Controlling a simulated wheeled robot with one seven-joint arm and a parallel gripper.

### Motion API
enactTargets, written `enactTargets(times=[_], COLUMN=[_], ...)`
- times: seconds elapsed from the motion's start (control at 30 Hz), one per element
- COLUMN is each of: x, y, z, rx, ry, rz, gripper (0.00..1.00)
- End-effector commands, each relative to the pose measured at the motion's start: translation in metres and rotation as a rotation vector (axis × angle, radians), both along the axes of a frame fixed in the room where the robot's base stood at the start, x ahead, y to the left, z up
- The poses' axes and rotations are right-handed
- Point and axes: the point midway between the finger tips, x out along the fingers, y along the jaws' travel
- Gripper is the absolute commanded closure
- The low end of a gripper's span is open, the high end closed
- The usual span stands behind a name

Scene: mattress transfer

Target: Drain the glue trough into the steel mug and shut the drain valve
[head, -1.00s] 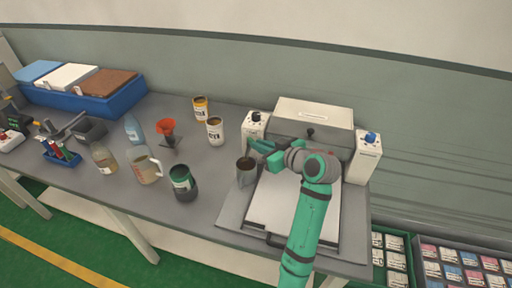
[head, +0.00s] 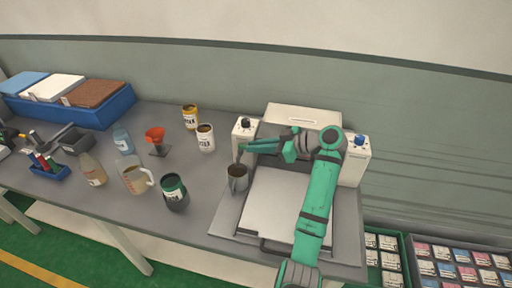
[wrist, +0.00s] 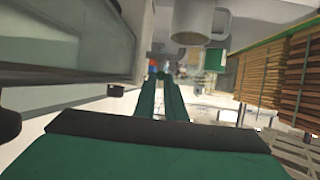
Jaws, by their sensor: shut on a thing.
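The steel mug (head: 238,180) stands upright at the front left of the white glue machine (head: 303,115), on its grey base. It also shows in the wrist view (wrist: 192,22). My gripper (head: 241,148) reaches left across the machine's front, its fingertips just above and behind the mug, beside the left post. The fingers show close together in the wrist view (wrist: 163,74). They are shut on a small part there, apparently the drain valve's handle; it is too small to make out. The trough's inside, and any glue flow, cannot be seen.
The left post has a black knob (head: 245,123), the right post a blue knob (head: 360,141). A pale flat plate (head: 285,212) lies in front.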

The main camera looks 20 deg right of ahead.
Motion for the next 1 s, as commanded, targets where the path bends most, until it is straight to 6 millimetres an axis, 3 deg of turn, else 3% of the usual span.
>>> enactTargets(times=[0.3,0.33,0.4,0.73,1.0], x=[0.001,0.001,0.001,-0.001,-0.024], y=[0.002,0.002,0.002,-0.002,-0.031], z=[-0.001,-0.001,-0.001,0.001,0.016], rx=[-0.001,0.0,0.0,0.0,-0.001], ry=[0.001,0.001,0.001,0.001,-0.001], rz=[0.001,0.002,0.002,-0.001,-0.006], gripper=[1.0,0.83,0.71,0.71,0.71])
